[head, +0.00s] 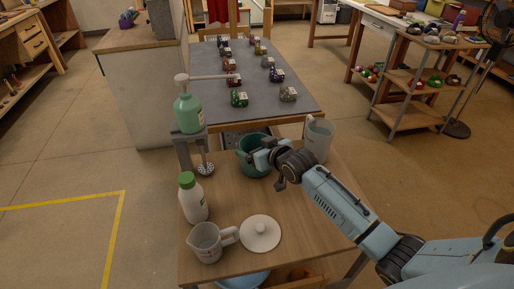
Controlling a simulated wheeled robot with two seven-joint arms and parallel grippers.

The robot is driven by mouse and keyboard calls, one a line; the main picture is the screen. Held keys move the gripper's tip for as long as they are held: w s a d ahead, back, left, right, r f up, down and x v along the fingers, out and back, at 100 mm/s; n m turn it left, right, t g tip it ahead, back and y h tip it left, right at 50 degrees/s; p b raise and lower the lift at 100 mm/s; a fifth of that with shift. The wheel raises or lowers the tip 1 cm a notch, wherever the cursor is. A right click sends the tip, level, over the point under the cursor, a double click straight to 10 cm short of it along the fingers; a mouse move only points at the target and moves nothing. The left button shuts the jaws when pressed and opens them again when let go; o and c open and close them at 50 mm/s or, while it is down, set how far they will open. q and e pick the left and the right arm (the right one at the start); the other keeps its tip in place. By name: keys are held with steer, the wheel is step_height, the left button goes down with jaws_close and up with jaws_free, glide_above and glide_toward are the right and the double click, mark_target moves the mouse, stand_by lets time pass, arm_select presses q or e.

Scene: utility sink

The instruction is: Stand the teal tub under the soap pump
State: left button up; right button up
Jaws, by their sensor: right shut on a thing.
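The soap pump (188,110) is a green bottle with a pale pump head on a small grey stand, and its long spout points right. The teal tub (245,157) is on or just above the wooden table, to the right of and below the spout. My right gripper (262,158) is at the tub's right side and is shut on it. The fingertips are partly hidden by the gripper body. I cannot tell whether the tub's bottom touches the table. My left gripper is not in view.
A white bottle with a green cap (192,197), a measuring jug (208,243) and a round white lid (260,233) stand at the front left of the table (290,205). A pale pitcher (319,139) stands right of the tub. A metal strainer-like piece (206,169) is below the pump.

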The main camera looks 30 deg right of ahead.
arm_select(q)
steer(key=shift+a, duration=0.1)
arm_select(e)
steer(key=shift+f, duration=0.15)
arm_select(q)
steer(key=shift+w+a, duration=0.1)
arm_select(e)
steer(key=o, duration=1)
steer(key=shift+s+r, duration=0.15)
steer(key=shift+r, duration=0.05)
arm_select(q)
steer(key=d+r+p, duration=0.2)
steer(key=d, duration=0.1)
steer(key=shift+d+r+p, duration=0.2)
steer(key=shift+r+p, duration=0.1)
arm_select(e)
steer(key=v, duration=1.1)
steer(key=shift+s+d+r, duration=0.1)
steer(key=shift+s+r, duration=0.05)
steer(key=shift+s, duration=0.15)
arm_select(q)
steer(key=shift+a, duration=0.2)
